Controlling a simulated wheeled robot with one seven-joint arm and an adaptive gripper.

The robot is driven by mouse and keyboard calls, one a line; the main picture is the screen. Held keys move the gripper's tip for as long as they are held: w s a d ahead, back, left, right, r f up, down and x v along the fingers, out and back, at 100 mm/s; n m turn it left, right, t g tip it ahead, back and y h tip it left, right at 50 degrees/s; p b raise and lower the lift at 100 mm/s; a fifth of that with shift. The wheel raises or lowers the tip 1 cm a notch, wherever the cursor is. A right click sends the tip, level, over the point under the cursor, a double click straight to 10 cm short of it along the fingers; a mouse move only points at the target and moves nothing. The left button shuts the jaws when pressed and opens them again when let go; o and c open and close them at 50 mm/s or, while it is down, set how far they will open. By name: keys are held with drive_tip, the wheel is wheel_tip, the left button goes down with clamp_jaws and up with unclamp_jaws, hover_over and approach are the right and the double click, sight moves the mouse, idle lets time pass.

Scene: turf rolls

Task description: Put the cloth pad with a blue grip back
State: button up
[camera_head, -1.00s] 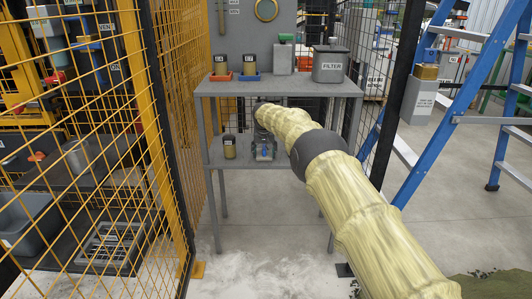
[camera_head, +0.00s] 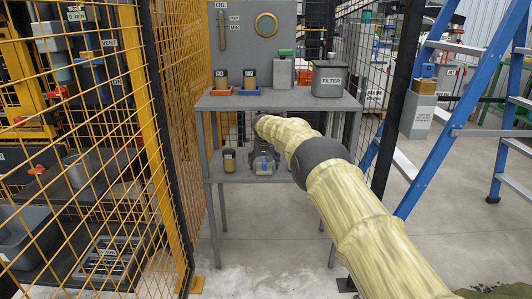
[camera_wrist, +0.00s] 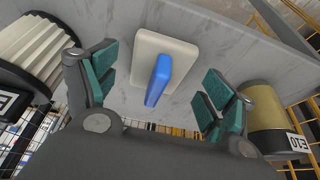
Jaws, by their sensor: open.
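The cloth pad (camera_wrist: 181,47) is a cream, rounded rectangular block with a blue grip (camera_wrist: 158,80) standing out from it. In the wrist view it lies on a grey surface, between and beyond my fingers. My gripper (camera_wrist: 160,88) is open, with green-padded fingers on either side of the blue grip and a gap on both sides. In the head view my gripper (camera_head: 263,164) is at the lower shelf (camera_head: 237,176) of a grey rack, partly hidden by my arm. The pad cannot be made out clearly there.
A tan cylinder with a label (camera_wrist: 268,110) stands close right of my fingers, and a white pleated cylinder (camera_wrist: 35,50) close left. The rack's top (camera_head: 290,103) holds small jars in trays and a grey FILTER bin (camera_head: 327,80). Yellow mesh fencing (camera_head: 178,110) is left, a blue ladder (camera_head: 440,110) right.

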drive_tip(key=p+v, duration=0.2)
drive_tip(key=v, duration=0.9)
